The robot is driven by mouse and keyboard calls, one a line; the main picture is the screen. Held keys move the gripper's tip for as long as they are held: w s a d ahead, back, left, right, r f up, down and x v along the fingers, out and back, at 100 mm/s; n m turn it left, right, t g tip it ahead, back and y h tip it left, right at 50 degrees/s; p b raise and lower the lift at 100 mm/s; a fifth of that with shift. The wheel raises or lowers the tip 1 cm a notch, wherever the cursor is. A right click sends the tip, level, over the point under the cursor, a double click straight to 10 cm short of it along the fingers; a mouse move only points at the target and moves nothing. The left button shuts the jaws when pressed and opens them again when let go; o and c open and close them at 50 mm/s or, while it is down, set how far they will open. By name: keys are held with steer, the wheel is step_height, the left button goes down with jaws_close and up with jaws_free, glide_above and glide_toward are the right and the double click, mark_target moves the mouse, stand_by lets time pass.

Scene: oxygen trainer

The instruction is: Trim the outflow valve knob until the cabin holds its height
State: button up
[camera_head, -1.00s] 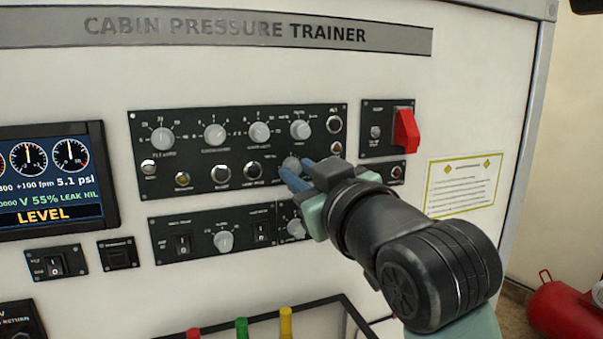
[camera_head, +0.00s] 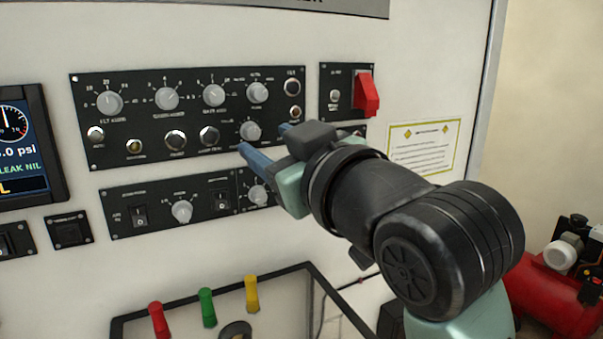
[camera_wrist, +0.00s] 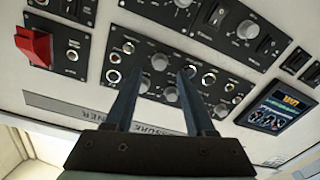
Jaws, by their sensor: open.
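A grey knob (camera_head: 250,131) sits in the lower row of the large black panel, to the right of the round buttons; its label is too blurred to read, but it seems to be the outflow valve knob. My gripper (camera_head: 262,138) is open, with one blue finger on either side of the knob and the knob's face showing. In the wrist view, the knob (camera_wrist: 160,62) shows between the tips of my gripper (camera_wrist: 159,72), with gaps on both sides. The display (camera_head: 25,150) is cut off at the left; it reads about 5.0 psi and leak nil.
A red switch guard (camera_head: 366,93) stands out on the small panel at right. More knobs sit close above, and a smaller panel (camera_head: 190,206) lies below. Red, green and yellow levers (camera_head: 207,307) stand lower down. A red compressor (camera_head: 548,290) is on the floor at right.

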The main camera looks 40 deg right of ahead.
steer(key=b+v, duration=0.2)
steer(key=v, duration=0.7)
